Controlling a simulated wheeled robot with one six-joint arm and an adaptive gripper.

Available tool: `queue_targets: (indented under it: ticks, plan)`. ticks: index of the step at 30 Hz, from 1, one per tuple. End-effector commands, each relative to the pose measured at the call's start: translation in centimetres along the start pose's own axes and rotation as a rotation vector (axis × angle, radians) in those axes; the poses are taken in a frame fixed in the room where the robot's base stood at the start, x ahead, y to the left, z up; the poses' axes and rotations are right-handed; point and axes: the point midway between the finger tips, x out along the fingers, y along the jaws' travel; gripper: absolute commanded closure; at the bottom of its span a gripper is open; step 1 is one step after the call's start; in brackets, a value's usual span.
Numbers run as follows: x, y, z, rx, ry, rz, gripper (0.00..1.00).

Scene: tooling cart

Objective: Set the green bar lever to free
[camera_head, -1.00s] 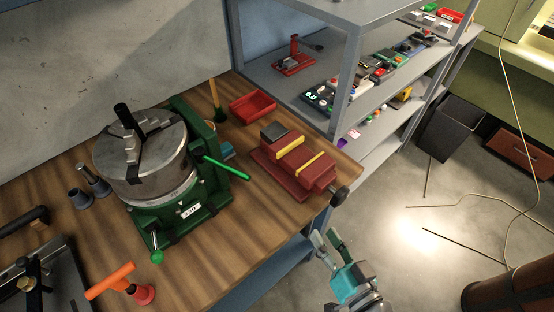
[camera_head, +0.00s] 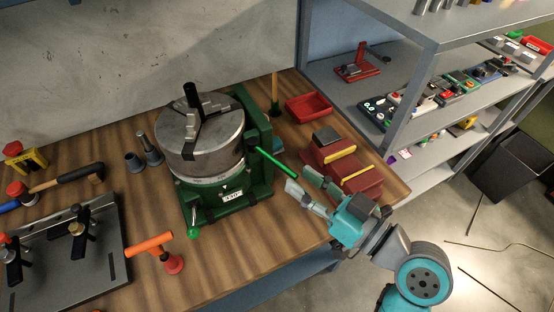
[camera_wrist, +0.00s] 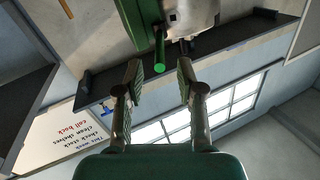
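The green bar lever (camera_head: 278,163) sticks out to the lower right from a dark pivot on the side of the green-based rotary table (camera_head: 227,208) with its round metal chuck. In the wrist view, the lever's green end (camera_wrist: 159,50) points toward the camera, just beyond the gap between my fingers. My gripper (camera_head: 302,184) is open and empty beside the lever's outer end, apart from it. Its two fingers also show in the wrist view (camera_wrist: 159,80). The label on the base is too small to read well. A short green-knobbed handle (camera_head: 194,232) sits at the base's front.
A red vise (camera_head: 358,185) stands close to the right of my gripper. A red tray (camera_head: 309,107) lies behind it. An orange-handled tool (camera_head: 150,244) and a black fixture plate (camera_head: 85,275) are at left. Grey shelves (camera_head: 400,50) stand at right.

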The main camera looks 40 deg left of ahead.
Motion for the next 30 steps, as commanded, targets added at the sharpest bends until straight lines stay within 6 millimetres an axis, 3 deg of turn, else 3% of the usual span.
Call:
queue_targets:
  ticks: [6,12,25,26,30]
  plan:
    - [3.9,-0.1,0.0,0.0,0.0,-0.003,0.62]
    - [6.3,0.0,0.0,0.001,0.0,-0.002,0.62]
    - [7.2,0.0,0.0,0.001,0.0,0.001,0.62]
    - [7.2,0.0,0.0,0.001,0.0,0.001,0.65]
    - [7.1,0.0,0.1,0.001,0.0,0.001,1.0]
